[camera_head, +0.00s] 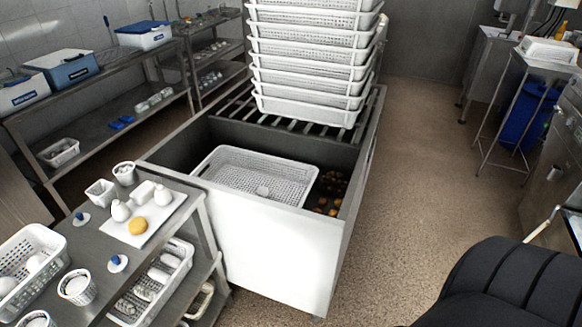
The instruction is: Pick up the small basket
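Several small white perforated baskets stand on the metal table at the lower left. Two are at its back edge: a squarish one (100,193) and a round one (125,173). Another round basket (77,287) stands nearer the front, and one more (37,318) is cut off by the bottom edge. A larger rectangular white basket (45,238) with pale items in it sits at the table's left. I cannot tell which one the task means. Neither of my grippers is in view.
A white tray (154,222) holds white pieces and a yellow round item. A wide flat basket (215,165) lies inside the deep bin (270,252), with tall stacked baskets (310,62) behind. Shelves (110,95) line the left. The floor (420,165) right of the bin is clear.

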